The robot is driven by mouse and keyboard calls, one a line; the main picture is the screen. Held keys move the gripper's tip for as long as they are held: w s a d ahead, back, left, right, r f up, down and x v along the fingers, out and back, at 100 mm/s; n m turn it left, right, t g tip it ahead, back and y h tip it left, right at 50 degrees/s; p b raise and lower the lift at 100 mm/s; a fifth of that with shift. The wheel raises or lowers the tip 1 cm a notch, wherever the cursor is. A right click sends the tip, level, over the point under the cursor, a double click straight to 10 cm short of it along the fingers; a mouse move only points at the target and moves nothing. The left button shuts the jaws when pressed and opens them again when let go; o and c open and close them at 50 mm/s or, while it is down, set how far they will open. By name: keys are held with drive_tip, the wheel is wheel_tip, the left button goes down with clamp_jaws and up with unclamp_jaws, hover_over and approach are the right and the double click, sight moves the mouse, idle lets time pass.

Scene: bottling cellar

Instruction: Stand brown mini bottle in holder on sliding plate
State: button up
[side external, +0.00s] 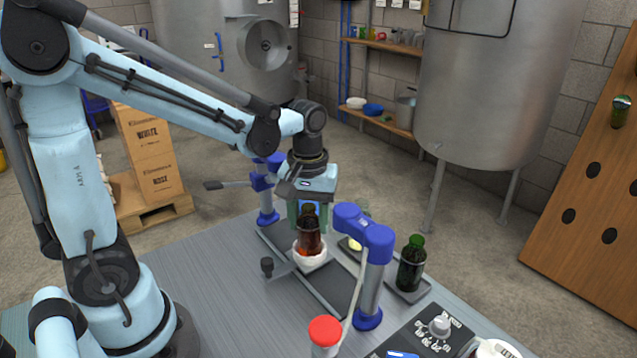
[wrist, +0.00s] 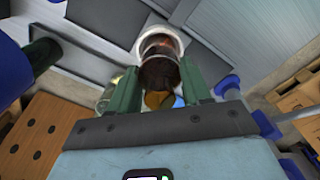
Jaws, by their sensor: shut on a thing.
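The brown mini bottle (side external: 310,236) is upright, with its lower end at the white round holder (side external: 312,262). The holder's rim hides its base, so I cannot tell whether it rests on the bottom. My gripper (side external: 308,208) is shut on the bottle's upper part from above. In the wrist view the bottle (wrist: 158,66) is between the green fingers of my gripper (wrist: 160,88), and the holder's white rim (wrist: 160,30) shows around its far end. The holder sits at the sliding plate (side external: 287,276), beside a dark knob.
A blue-topped post (side external: 372,262) stands close right of the holder, another blue post (side external: 267,190) behind left. A green bottle (side external: 411,263) stands on a dark tray at right. A red-capped item (side external: 325,332) and a dial panel (side external: 425,335) are in front.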

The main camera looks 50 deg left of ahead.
drive_tip(key=shift+f, duration=0.2)
drive_tip(key=o, duration=1.7)
drive_tip(key=shift+r, duration=3)
drive_tip(key=shift+f, duration=3)
